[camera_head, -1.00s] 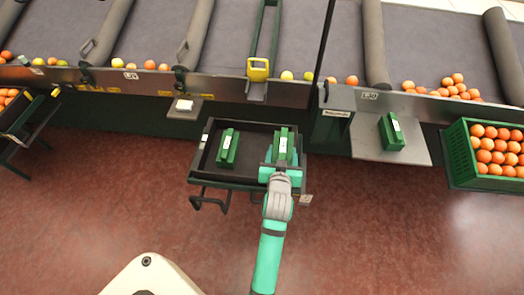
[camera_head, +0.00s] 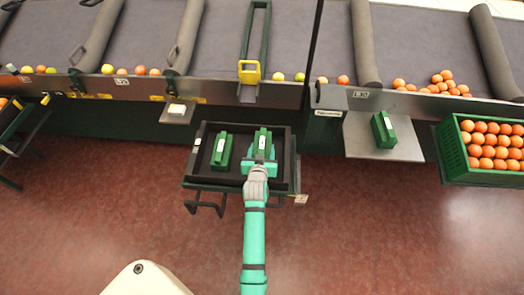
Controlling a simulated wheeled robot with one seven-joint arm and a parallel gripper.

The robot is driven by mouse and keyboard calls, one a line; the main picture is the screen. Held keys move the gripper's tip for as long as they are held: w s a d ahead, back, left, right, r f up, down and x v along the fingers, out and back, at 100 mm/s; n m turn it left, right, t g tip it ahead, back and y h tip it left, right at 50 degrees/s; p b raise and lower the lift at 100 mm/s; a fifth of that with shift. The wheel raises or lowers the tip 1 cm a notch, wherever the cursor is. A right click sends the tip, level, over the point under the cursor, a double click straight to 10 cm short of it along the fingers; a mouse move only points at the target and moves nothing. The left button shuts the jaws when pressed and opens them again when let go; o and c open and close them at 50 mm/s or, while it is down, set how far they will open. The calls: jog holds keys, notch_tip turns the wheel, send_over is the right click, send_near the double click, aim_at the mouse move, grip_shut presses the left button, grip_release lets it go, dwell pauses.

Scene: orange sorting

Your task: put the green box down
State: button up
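One green box (camera_head: 263,141) with a white label stands in the right part of the black tray (camera_head: 236,183). My gripper (camera_head: 260,160) is at the near end of this box, with its teal fingers around that end. From above I cannot tell whether the fingers press on the box or whether its bottom touches the tray floor. A second green box (camera_head: 221,152) stands in the left part of the same tray, apart from the first. A third green box (camera_head: 383,130) stands on the grey shelf to the right.
The grey shelf (camera_head: 410,148) juts out under the conveyor edge. A green crate (camera_head: 452,158) full of oranges is at the far right. Conveyor lanes with scattered fruit run along the back. The red floor in front is clear.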

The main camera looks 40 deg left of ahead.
jog(key=shift+f, duration=0.4)
jog(key=shift+f, duration=0.45)
jog(key=shift+f, duration=0.15)
jog(key=o, duration=1.2)
jog(key=shift+o, duration=0.2)
